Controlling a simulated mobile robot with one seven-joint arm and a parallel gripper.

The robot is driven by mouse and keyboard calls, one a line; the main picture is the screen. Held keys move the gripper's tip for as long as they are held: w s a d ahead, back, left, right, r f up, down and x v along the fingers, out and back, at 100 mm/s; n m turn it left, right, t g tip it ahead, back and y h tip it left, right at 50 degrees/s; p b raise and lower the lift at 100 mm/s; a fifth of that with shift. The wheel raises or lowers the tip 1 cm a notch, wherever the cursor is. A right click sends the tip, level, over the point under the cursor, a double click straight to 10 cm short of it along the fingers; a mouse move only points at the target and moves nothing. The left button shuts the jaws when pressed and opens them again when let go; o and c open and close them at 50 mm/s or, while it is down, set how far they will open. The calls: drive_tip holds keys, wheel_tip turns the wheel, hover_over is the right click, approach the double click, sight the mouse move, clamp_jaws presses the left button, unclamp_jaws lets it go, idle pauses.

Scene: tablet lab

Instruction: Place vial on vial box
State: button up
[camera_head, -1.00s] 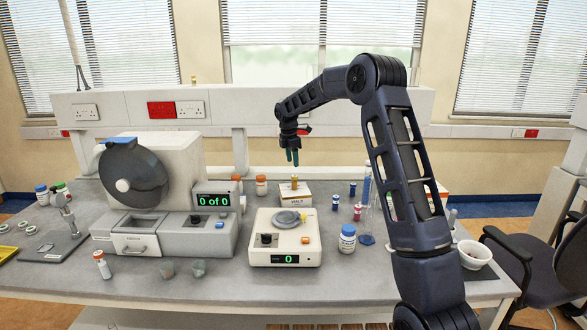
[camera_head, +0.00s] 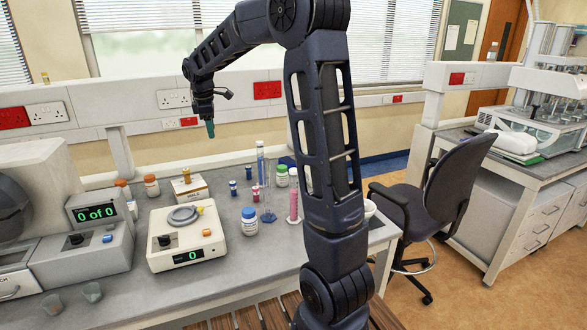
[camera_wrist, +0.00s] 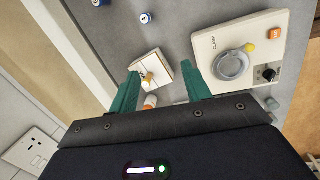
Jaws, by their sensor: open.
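A small vial with an orange-yellow top (camera_head: 186,175) stands upright on the white vial box (camera_head: 197,190) at the back of the bench. In the wrist view the vial (camera_wrist: 149,78) and the box (camera_wrist: 141,64) lie between and beyond my fingers. My gripper (camera_head: 210,128) hangs in the air above the box and a little to its right in the head view, pointing down. Its green fingers also show in the wrist view (camera_wrist: 160,78), spread apart with nothing held. Other small vials, blue (camera_head: 233,187) and red (camera_head: 256,193), stand right of the box.
A balance-like device (camera_head: 187,240) stands in front of the box. A blue-capped bottle (camera_head: 249,222), a tall cylinder (camera_head: 261,165) and a pink cylinder (camera_head: 293,206) stand to the right. Orange-capped bottles (camera_head: 151,185) stand left. An office chair (camera_head: 440,200) is beside the bench.

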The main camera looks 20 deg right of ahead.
drive_tip(key=s+d+r+m+t, duration=0.15)
drive_tip(key=s+d+m, duration=0.35)
drive_tip(key=s, duration=0.5)
drive_tip(key=s+d+r+m, duration=0.25)
drive_tip(key=s+d, duration=0.35)
drive_tip(key=s, duration=0.4)
drive_tip(key=s+d+f+m, duration=0.2)
drive_tip(key=s+m, duration=0.1)
drive_tip(key=s, duration=0.2)
drive_tip(key=s+d+f+m+t, duration=0.1)
drive_tip(key=s+f+m, duration=0.1)
drive_tip(key=s, duration=0.4)
drive_tip(key=s+d+f+m+y, duration=0.1)
drive_tip(key=s+d+f+m, duration=0.1)
drive_tip(key=s, duration=0.3)
drive_tip(key=shift+s+d+f+m, duration=0.25)
drive_tip(key=shift+s+d+m, duration=0.1)
drive_tip(key=shift+m, duration=0.5)
